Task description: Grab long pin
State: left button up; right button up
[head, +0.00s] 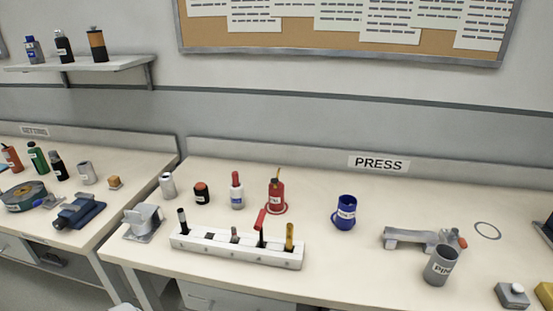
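A white rack (235,250) with several holes stands on the PRESS bench. I cannot tell which item is the long pin. Neither of my grippers is in view.
A grey fixture (415,238) lies behind the cup. A blue container (346,214), a red oil can (276,196) and small bottles stand behind the rack. A grey device (143,220) sits at the bench's left edge. The bench between rack and cup is clear.

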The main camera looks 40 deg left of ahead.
aim_at(233, 229)
jog(key=u, duration=1.1)
jog(key=k, duration=1.05)
jog(key=z, duration=1.6)
jog(key=i, duration=1.35)
jog(key=u, duration=1.3)
jog(key=i, duration=0.8)
jog(key=u, duration=0.85)
